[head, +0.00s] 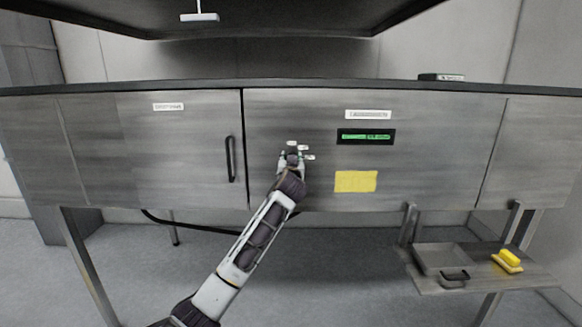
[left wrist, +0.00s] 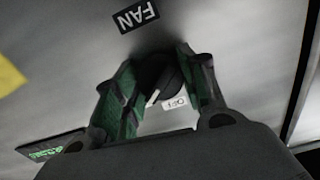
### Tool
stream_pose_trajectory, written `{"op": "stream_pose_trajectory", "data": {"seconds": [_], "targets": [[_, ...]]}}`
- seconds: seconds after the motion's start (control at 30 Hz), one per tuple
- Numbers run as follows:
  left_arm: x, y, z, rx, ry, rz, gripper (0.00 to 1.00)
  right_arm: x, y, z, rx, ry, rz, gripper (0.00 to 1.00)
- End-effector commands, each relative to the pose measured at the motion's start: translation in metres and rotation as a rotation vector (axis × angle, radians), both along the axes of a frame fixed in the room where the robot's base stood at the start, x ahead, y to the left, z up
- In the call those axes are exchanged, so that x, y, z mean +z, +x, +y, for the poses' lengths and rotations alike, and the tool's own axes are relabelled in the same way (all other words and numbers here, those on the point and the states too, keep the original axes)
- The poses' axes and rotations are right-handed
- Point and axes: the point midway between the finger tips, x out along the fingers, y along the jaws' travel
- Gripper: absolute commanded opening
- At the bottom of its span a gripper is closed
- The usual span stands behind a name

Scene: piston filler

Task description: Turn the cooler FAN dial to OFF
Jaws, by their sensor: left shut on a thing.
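The cooler's FAN dial (left wrist: 158,76) is a round black knob under a black FAN label (left wrist: 136,15) in the left wrist view. A small white OFF label (left wrist: 174,103) shows beside it, and a light pointer mark shows on the knob near that label. My left gripper (left wrist: 160,85) has its green-padded fingers on both sides of the dial, shut on it. In the head view my left gripper (head: 291,158) is at the steel front panel and mostly hides the dial. My right gripper is in neither view.
A green display (head: 366,136) and a yellow note (head: 356,181) are right of the gripper on the panel. A black door handle (head: 231,158) is to its left. A low shelf (head: 530,278) at the right holds a grey tray (head: 447,247) and a yellow item (head: 508,260).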

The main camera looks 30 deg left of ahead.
Motion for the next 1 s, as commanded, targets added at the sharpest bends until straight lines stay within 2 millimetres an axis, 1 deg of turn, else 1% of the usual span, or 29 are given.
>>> {"op": "stream_pose_trajectory", "data": {"seconds": [0.03, 0.13, 0.53, 0.63, 0.83, 1.0], "targets": [[0.000, 0.000, -0.001, -0.001, -0.024, -0.020, 0.17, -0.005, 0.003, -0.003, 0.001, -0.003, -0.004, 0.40], [0.000, 0.000, -0.001, -0.001, -0.074, -0.050, 0.17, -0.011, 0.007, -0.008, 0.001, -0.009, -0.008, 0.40], [0.001, 0.000, 0.000, -0.001, -0.280, -0.176, 0.17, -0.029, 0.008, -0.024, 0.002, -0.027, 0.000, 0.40], [0.001, 0.000, 0.000, -0.002, -0.333, -0.210, 0.17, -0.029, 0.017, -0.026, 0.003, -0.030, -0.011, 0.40], [0.002, 0.000, 0.000, -0.001, -0.438, -0.274, 0.17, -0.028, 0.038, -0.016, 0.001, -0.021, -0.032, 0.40], [0.002, 0.000, 0.000, -0.002, -0.530, -0.331, 0.17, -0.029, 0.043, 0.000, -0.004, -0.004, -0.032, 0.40]]}}
